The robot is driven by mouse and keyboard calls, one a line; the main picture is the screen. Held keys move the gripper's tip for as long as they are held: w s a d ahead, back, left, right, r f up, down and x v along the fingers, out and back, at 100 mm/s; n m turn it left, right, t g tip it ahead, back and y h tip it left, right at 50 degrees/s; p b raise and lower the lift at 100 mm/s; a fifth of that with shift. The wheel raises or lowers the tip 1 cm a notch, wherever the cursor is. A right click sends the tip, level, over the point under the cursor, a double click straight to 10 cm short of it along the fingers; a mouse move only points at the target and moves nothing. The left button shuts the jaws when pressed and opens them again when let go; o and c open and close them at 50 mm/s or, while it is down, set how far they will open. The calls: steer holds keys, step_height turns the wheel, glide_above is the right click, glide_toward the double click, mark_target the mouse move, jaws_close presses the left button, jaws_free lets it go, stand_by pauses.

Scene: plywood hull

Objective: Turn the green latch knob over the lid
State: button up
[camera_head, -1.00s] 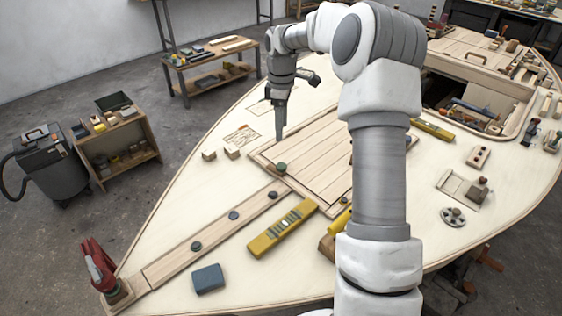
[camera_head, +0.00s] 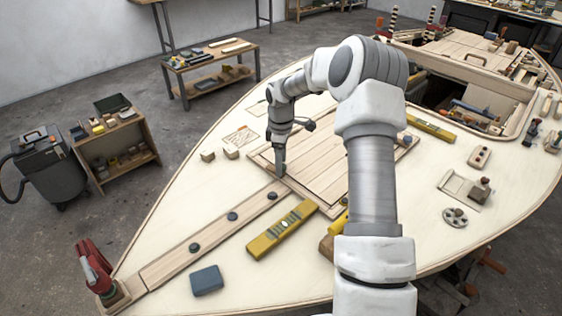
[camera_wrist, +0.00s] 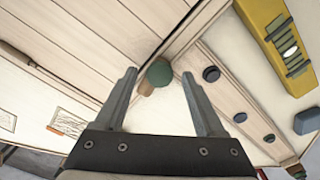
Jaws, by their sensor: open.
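The green latch knob (camera_wrist: 159,71) shows in the wrist view at the lid's corner, with a short piece of wooden latch beside it. The planked lid (camera_wrist: 85,45) fills the upper left there; it also shows in the head view (camera_head: 318,160). My gripper (camera_wrist: 159,76) is open, its two fingers apart with the knob between or just beyond their tips; I cannot tell whether they touch it. In the head view my gripper (camera_head: 280,171) is low at the lid's near left corner and hides the knob.
A plank with several dark knobs (camera_head: 232,216) runs from the lid corner toward the red clamp (camera_head: 94,268). A yellow level (camera_head: 282,229) lies to its right, a blue-grey block (camera_head: 207,280) nearer. Small wooden blocks (camera_head: 231,152) lie left of the lid.

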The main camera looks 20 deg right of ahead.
steer(key=shift+c, duration=0.4)
jaws_close()
steer(key=shift+m, duration=0.4)
steer(key=m, duration=0.3)
steer(key=shift+m, duration=0.4)
steer(key=m, duration=1)
steer(key=shift+m+p, duration=0.35)
steer(key=shift+m, duration=0.05)
steer(key=m, duration=0.4)
steer(key=shift+m, duration=0.4)
